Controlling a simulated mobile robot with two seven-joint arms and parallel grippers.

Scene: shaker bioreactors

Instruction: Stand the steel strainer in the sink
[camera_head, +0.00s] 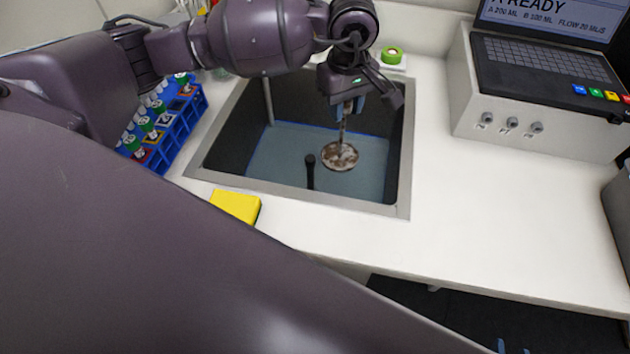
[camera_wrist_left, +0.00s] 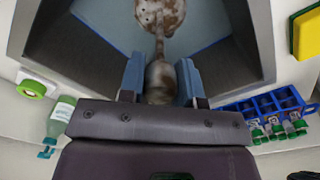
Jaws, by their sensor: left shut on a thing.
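The steel strainer (camera_head: 340,156) hangs in the sink opening, its round perforated disc stained brown and its handle pointing up. My left gripper (camera_head: 348,104) is over the sink (camera_head: 408,150) and shut on the strainer's handle. In the left wrist view the two blue fingers (camera_wrist_left: 158,82) close on the handle, and the strainer's disc (camera_wrist_left: 160,14) shows beyond them over the blue-grey sink floor. I cannot tell whether the disc touches the floor. My right gripper is not in view.
A black upright post (camera_head: 310,172) stands in the sink near the disc. A yellow sponge (camera_head: 236,206) lies at the front rim. A blue rack (camera_head: 180,128) with green-capped bottles stands left. A grey console with a keyboard (camera_head: 545,60) stands right. The counter between is clear.

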